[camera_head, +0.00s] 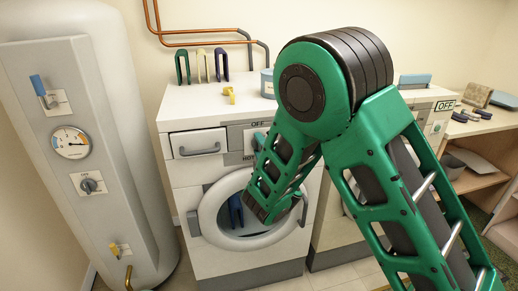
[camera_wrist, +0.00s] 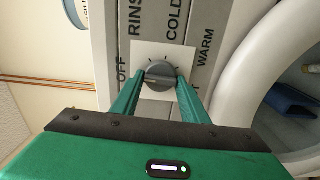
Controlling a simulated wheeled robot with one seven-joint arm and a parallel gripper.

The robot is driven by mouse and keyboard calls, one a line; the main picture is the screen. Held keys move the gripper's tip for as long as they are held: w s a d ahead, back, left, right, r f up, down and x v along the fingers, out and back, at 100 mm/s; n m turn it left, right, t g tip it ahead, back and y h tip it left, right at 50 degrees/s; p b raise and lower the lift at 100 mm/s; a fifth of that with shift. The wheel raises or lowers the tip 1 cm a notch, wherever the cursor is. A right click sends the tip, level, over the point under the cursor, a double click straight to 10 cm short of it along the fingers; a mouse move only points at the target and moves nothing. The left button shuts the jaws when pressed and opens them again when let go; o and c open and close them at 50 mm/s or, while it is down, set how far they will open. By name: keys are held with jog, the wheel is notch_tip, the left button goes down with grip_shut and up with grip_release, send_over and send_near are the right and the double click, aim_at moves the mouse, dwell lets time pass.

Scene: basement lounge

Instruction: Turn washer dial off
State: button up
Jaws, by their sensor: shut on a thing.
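The white washer (camera_head: 190,202) stands in the middle of the head view, with its round door (camera_head: 210,215) at the front. In the wrist view its grey dial (camera_wrist: 160,70) sits on a white square plate with tick marks. OFF is printed to the left of the dial, RINSE and COLD above it, WARM to the right. A pale line on the dial face points left, roughly towards OFF. My gripper (camera_wrist: 161,77) is shut on the dial, one green finger on each side. In the head view my arm mostly hides the dial and fingertips.
A second white machine (camera_head: 327,221) with its own OFF label stands to the right, partly behind my arm. A tall tank (camera_head: 136,177) with valves and a gauge stands at left. Several small items, including a yellow one (camera_head: 229,92), lie on the washer top. Shelves (camera_head: 483,127) are at right.

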jog(key=shift+d+f+n, duration=0.1)
jog(key=shift+f+n, duration=0.05)
jog(key=shift+n, duration=0.15)
jog(key=o, duration=1)
jog(key=shift+s, duration=0.1)
jog(key=v, duration=1)
jog(key=shift+s, duration=0.2)
